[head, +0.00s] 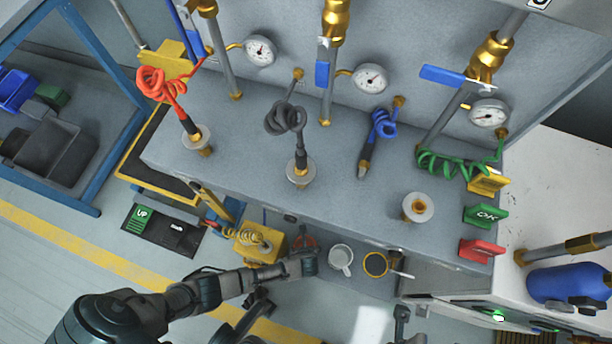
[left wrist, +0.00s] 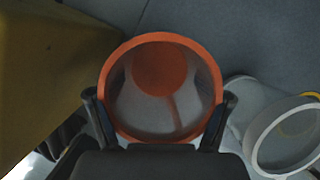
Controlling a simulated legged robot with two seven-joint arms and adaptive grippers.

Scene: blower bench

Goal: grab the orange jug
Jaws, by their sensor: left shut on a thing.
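The orange jug (head: 304,242) stands at the front of the bench, partly hidden by my left gripper (head: 304,262) in the head view. In the left wrist view I look down into the jug (left wrist: 162,45), with its round orange rim and a see-through, greyish inside. My left gripper's fingers (left wrist: 160,110) lie against both sides of the jug, and the gripper is shut on it. Whether the jug's base touches the surface under it cannot be told.
A white cup (head: 340,257) stands just right of the jug, and a yellow-rimmed container (head: 375,265) is beyond it. A yellow block with a coiled hose (head: 262,247) is close on the left. The bench with hoses and gauges (head: 250,150) rises behind.

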